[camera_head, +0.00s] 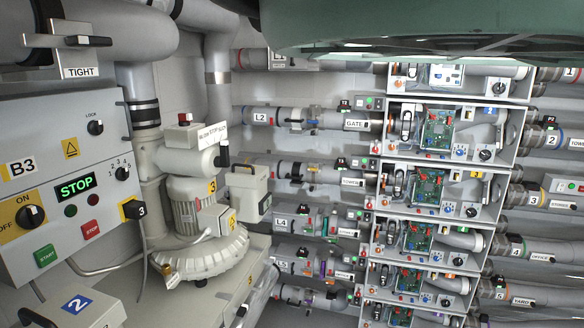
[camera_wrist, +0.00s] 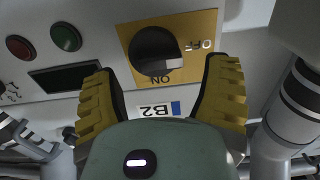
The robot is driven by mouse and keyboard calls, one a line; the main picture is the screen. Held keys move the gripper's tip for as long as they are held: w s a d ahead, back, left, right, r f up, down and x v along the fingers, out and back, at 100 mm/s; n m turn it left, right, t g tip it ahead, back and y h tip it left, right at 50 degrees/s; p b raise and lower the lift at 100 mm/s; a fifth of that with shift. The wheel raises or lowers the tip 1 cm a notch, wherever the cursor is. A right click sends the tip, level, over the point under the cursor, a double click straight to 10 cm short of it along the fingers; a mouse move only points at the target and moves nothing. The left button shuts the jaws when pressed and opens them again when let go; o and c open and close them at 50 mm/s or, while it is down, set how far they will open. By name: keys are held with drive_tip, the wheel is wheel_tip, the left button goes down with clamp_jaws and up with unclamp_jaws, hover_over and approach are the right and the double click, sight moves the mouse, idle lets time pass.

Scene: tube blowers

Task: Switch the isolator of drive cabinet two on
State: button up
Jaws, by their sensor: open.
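In the wrist view, the isolator of drive cabinet two is a round black knob (camera_wrist: 155,51) on a yellow plate (camera_wrist: 202,22). The view is upside down, with ON below the knob and OFF to its right. The knob's white mark is on its right side, towards OFF. A B2 label (camera_wrist: 159,109) with a blue mark lies below the plate. My gripper (camera_wrist: 160,70) is open, its two yellow fingers apart to the left and right of the knob's lower side. I see no contact; the depth gap is unclear. My gripper is not clearly seen in the head view.
The wrist view shows a red button (camera_wrist: 19,47), a green button (camera_wrist: 66,37) and a dark display (camera_wrist: 65,78) beside the plate. The head view shows cabinet B3 (camera_head: 78,127) at left, a blower (camera_head: 195,215) beside it and racks of tubes (camera_head: 445,190) at right.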

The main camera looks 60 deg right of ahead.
drive_tip(key=shift+b+x, duration=0.45)
drive_tip(key=shift+x, duration=0.7)
drive_tip(key=shift+c, duration=0.2)
drive_tip(key=shift+a, duration=0.1)
drive_tip(key=c, duration=0.9)
drive_tip(key=shift+s, duration=0.1)
drive_tip(key=shift+c, duration=0.2)
